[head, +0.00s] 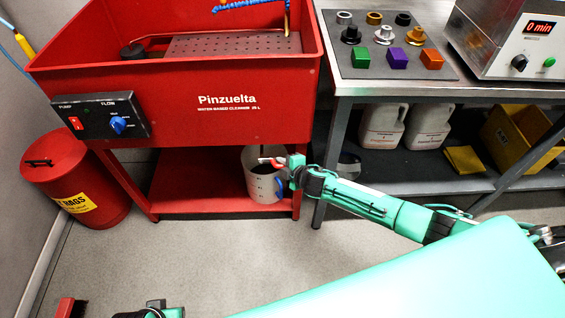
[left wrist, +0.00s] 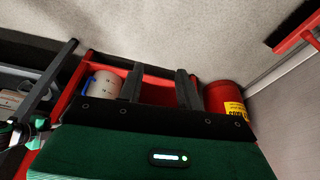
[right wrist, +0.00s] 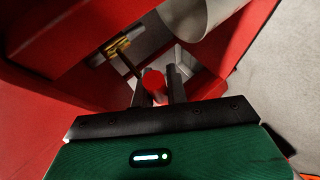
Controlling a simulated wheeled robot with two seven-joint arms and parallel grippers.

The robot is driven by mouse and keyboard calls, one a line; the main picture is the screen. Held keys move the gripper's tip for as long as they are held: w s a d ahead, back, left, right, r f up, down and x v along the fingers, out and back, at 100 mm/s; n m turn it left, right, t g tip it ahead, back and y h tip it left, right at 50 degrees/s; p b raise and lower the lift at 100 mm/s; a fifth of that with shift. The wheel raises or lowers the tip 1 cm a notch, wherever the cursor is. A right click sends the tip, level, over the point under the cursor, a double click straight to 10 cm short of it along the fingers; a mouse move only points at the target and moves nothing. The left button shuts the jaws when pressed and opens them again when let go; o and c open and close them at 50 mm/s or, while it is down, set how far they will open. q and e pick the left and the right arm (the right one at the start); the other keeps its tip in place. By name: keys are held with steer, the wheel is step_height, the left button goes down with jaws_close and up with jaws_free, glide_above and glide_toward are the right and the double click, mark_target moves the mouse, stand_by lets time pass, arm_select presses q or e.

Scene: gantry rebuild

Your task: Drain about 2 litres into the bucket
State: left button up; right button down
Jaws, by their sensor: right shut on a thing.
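The white bucket (head: 267,188) with a blue handle stands on the red lower shelf under the red parts washer (head: 225,120). Its inside looks dark; I cannot read the liquid level. My right gripper (head: 277,164) is at the bucket's rim, shut on a red-tipped valve lever (head: 266,160). In the right wrist view the red grip (right wrist: 153,84) sits between the fingers, its rod leading to a brass valve (right wrist: 117,47). My left gripper (head: 157,308) is at the bottom edge of the head view; its fingers (left wrist: 158,85) stand apart and empty in the left wrist view.
A red rag bin (head: 75,185) stands left of the washer. A steel bench (head: 415,87) at right holds parts and a device reading 0 min (head: 520,45), with white jugs (head: 383,125) below. A red brush (head: 68,307) is at lower left. The middle floor is clear.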

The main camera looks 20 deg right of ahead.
arm_select(q)
steer(key=shift+w+f, duration=0.1)
steer(key=shift+f, duration=0.4)
arm_select(e)
steer(key=c, duration=1.4)
jaws_free()
steer(key=shift+r, duration=0.1)
